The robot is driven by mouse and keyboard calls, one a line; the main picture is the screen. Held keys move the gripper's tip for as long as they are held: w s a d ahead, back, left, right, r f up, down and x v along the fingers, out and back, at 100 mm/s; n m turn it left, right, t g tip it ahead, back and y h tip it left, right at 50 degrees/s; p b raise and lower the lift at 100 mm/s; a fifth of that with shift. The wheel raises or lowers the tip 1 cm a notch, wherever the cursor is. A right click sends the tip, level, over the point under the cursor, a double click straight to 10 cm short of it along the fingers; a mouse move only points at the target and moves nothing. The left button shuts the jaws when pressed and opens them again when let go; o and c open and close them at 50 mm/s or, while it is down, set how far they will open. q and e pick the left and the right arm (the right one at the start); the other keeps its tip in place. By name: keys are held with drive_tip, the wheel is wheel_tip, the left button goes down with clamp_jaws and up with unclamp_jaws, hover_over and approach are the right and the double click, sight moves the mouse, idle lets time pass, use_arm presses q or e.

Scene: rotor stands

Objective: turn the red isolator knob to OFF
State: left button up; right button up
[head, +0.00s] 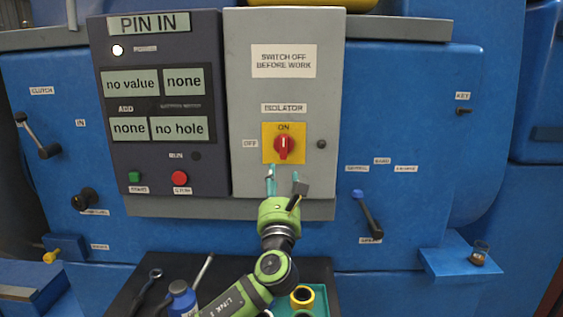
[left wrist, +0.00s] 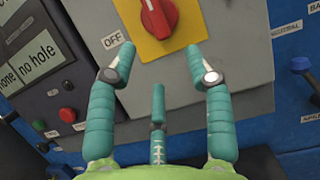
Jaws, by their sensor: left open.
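The red isolator knob (head: 283,148) sits on a yellow plate (head: 269,157) on the grey isolator box (head: 245,80). Its white mark points up at ON; the OFF label (head: 250,143) is to the left of the plate. My left gripper (head: 283,178) is open and empty just below the plate, apart from the knob. In the left wrist view the knob (left wrist: 158,14) is at the top, beyond the spread teal fingers (left wrist: 165,75); its upper part is cut off. My right gripper is not in view.
A dark panel (head: 219,100) with displays and buttons adjoins the box on the left. A blue-tipped lever (head: 368,214) is at the lower right. Below, a dark tray (head: 135,270) holds tools, a blue-capped bottle (head: 182,297) and a yellow ring (head: 302,297). The space before the knob is clear.

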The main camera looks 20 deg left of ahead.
sight(281, 157)
use_arm(q)
drive_tip(key=shift+m, duration=0.3)
drive_tip(key=p+x, duration=0.1)
drive_tip(key=x, duration=0.2)
drive_tip(key=r+p+x, duration=0.1)
drive_tip(key=x, duration=0.2)
drive_tip(key=shift+d+r+p, duration=0.1)
drive_tip(key=shift+p, duration=0.25)
drive_tip(key=shift+w+r, duration=0.1)
drive_tip(key=shift+w, duration=0.3)
clamp_jaws()
